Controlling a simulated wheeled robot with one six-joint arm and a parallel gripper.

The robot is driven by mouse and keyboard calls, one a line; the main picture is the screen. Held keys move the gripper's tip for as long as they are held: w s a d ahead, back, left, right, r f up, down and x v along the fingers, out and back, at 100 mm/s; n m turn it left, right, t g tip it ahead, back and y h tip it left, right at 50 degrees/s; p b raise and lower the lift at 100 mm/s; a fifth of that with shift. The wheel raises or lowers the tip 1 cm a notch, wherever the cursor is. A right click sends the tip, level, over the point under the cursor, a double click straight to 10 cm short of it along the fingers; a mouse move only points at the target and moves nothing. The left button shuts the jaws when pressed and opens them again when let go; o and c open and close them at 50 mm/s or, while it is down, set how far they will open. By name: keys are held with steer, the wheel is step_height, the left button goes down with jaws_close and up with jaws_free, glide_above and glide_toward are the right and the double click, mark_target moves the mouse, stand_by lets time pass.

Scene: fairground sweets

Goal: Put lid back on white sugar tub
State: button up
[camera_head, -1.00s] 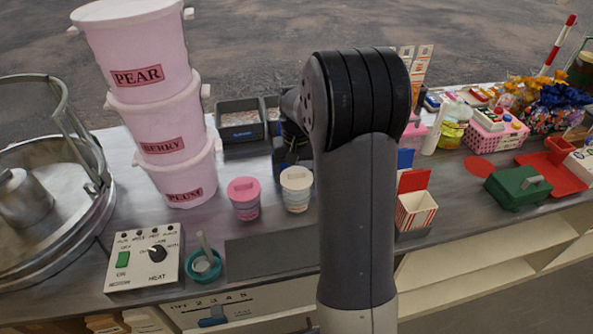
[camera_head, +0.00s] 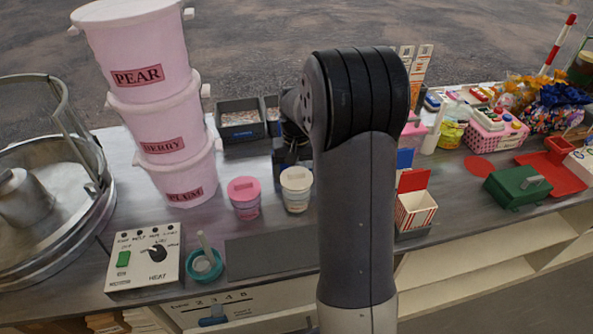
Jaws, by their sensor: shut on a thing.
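The white sugar tub (camera_head: 296,202) stands upright on the counter, just left of my forearm. A cream lid (camera_head: 296,178) with a raised grip shows at its top; from here I cannot tell whether it is fully seated. My gripper (camera_head: 291,163) is a dark shape right above and behind the lid, partly hidden by my arm. It appears shut on the lid's grip, though its fingertips are not clear.
A pink lidded tub (camera_head: 245,200) stands close on the left. Stacked pink buckets (camera_head: 178,180), a heat control box (camera_head: 146,257) and a teal bowl (camera_head: 205,268) are further left. A red-and-white striped box (camera_head: 415,212) stands right of my arm.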

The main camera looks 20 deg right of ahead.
steer(key=shift+f, duration=0.1)
stand_by(0.8)
steer(key=o, duration=0.9)
steer(key=shift+r+p, duration=2.9)
steer(key=shift+r, duration=0.7)
steer(key=shift+c, duration=0.3)
steer(key=shift+f, duration=0.1)
jaws_close()
steer(key=shift+f, duration=0.15)
